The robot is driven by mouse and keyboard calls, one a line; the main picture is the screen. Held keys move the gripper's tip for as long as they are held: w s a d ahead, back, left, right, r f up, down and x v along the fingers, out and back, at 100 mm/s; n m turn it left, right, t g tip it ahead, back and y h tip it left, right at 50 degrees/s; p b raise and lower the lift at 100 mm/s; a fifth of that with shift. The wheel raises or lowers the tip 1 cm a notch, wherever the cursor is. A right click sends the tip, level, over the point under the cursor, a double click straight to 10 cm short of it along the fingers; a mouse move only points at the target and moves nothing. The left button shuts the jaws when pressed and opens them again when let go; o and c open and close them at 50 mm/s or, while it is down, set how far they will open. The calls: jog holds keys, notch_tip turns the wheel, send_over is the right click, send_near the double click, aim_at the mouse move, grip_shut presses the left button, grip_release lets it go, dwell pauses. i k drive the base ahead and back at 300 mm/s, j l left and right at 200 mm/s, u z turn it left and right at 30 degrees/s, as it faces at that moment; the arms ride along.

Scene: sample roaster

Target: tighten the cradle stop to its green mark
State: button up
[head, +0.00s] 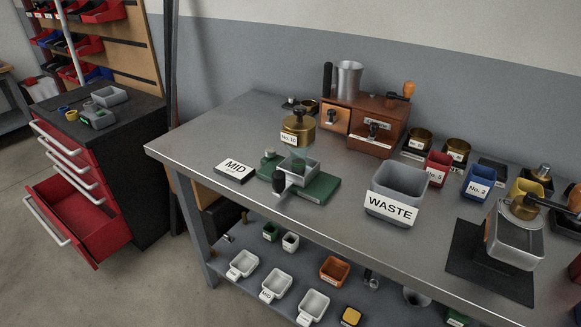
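A green base (318,190) stands on the steel workbench, left of the waste bin. A grey open tray-like holder (302,165) sits on it, and a dark knob (280,172) stands at its front left. A small grey knob (270,153) shows at the back left of the base. I cannot tell which part is the cradle stop, and no separate green mark can be made out at this size. My gripper is not in view, and nothing touches the green base from outside.
A brass container (298,132) marked No. 18 or similar is just behind the base. A MID block (235,170) lies to its left, a WASTE bin (396,192) to its right. The brown roaster (370,125) stands behind. The bench's front left is clear.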

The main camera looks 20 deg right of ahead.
aim_at(270, 151)
jog(key=i+l, duration=0.3)
jog(key=i, duration=0.15)
jog(key=i+l+u, duration=0.15)
jog(key=i+l, duration=0.15)
jog(key=i, duration=0.15)
